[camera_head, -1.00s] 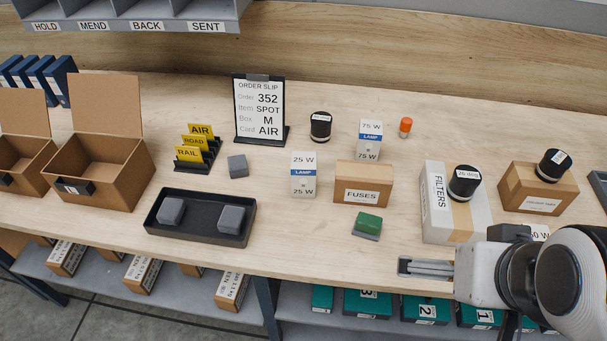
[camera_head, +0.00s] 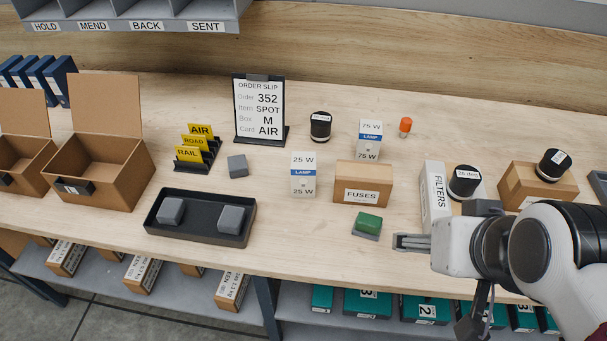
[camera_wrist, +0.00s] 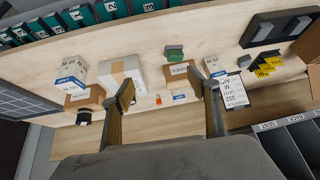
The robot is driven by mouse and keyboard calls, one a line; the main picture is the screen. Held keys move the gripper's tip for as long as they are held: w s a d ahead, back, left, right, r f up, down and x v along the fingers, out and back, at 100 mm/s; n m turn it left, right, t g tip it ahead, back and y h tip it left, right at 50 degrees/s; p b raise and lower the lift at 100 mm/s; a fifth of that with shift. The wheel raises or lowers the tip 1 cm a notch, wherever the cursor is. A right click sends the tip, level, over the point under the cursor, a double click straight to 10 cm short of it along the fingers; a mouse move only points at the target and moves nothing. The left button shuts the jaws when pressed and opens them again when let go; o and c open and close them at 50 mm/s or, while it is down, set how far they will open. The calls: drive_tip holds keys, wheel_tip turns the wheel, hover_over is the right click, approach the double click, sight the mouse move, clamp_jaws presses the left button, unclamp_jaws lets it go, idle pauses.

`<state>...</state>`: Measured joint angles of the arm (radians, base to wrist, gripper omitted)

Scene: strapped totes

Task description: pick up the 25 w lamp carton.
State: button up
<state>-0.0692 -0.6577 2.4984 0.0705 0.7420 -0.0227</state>
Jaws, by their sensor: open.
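The 25 W lamp carton (camera_head: 304,175) stands upright on the bench, white with a blue LAMP band, left of the FUSES box. In the wrist view the carton (camera_wrist: 213,66) shows just beyond the right finger, which may hide part of it. A similar 75 W lamp carton (camera_head: 370,139) stands behind the FUSES box. My gripper (camera_head: 397,242) is to the right of and nearer than the 25 W carton, above the bench's front part, apart from it. In the wrist view my gripper (camera_wrist: 163,88) is open with its fingers wide apart and nothing held.
The FUSES box (camera_head: 363,185) and a green-topped block (camera_head: 367,225) lie between my gripper and the carton. A black tray (camera_head: 190,232) holds two grey blocks. The order slip stand (camera_head: 258,112) is behind left.

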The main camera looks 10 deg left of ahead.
drive_tip(key=w+a+f+t+y, duration=0.2)
drive_tip(key=w+a+t+y, duration=0.1)
drive_tip(key=w+a, duration=1)
drive_tip(key=t+h, duration=0.1)
drive_tip(key=t, duration=0.1)
approach(304, 162)
drive_tip(key=w, duration=0.1)
drive_tip(key=shift+w+a+f+n+t+h, duration=0.2)
drive_tip(key=shift+a+f+t+h, duration=0.15)
drive_tip(key=shift+f+t, duration=0.25)
drive_tip(key=shift+w+a+f+n+t+h, duration=0.2)
drive_tip(key=shift+a+f+t+h, duration=0.2)
drive_tip(key=shift+f, duration=0.3)
drive_tip(key=shift+x, duration=1.25)
drive_tip(key=shift+w, duration=0.1)
drive_tip(key=shift+x, duration=2.5)
drive_tip(key=c, duration=1.2)
